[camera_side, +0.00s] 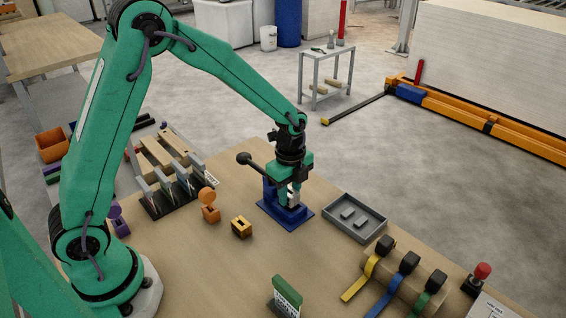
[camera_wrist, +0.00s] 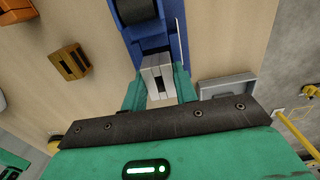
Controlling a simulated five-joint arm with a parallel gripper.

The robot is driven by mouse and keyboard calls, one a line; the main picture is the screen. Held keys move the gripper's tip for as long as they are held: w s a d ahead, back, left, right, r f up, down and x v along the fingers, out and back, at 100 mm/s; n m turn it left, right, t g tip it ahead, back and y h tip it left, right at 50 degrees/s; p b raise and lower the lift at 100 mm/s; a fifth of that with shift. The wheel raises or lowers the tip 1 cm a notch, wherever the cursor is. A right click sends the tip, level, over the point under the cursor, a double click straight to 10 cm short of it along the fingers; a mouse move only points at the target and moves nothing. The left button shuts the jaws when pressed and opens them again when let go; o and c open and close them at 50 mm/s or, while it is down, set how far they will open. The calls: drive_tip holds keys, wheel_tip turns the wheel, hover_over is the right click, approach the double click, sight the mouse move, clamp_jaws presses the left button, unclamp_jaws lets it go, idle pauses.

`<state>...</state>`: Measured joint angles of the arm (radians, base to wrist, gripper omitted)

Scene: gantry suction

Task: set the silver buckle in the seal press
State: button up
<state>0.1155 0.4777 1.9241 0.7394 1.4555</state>
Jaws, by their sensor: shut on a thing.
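The silver buckle (camera_wrist: 157,72) is between the green fingers of my gripper (camera_wrist: 158,86) in the wrist view, and the gripper is shut on it. In the side view my gripper (camera_side: 291,190) points down at the blue seal press (camera_side: 286,215), and the buckle (camera_side: 294,199) shows as a small pale block below the fingers. The press also shows in the wrist view (camera_wrist: 173,45), just beyond the buckle. The buckle is at or just above the press base; I cannot tell whether it touches. My gripper hides part of the press.
A brass-coloured buckle (camera_side: 241,227) and an orange stand (camera_side: 209,206) are left of the press. A grey tray (camera_side: 372,233) with small grey pieces is to the right. Yellow, blue and green strap rolls (camera_side: 408,263) and a red button (camera_side: 482,271) are at the front right. The press lever (camera_side: 244,159) sticks out left.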

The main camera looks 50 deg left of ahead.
drive_tip(key=shift+f, duration=0.8)
idle(3.1)
drive_tip(key=shift+r, duration=0.5)
idle(3.6)
